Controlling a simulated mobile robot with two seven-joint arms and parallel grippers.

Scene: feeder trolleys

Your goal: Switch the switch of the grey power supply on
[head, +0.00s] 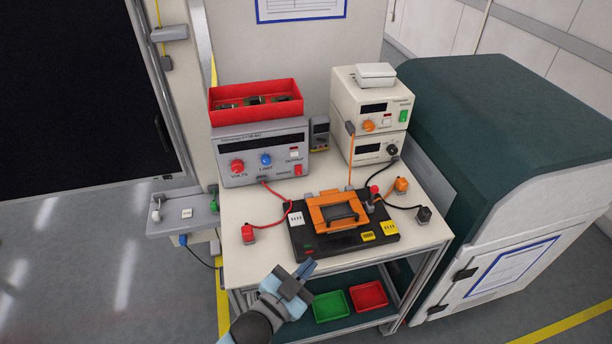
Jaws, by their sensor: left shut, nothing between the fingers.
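The grey power supply (227,153) stands at the back left of the trolley top, with a red bin on it. Its front has a red knob (237,166), a blue knob (266,159), a small white output button (294,153) and a red switch (298,170) at the lower right. The switch is too small to tell its position. My left gripper (307,268) is shut and empty, at the trolley's front edge, well short of the supply and touching none of its controls. My right gripper is out of view.
A black board (345,249) with an orange clamp frame (323,217) lies between gripper and supply. Red and black leads run to plugs beside it. Cream instruments (346,103) stand at the back right. A green-topped cabinet (450,100) is right of the trolley.

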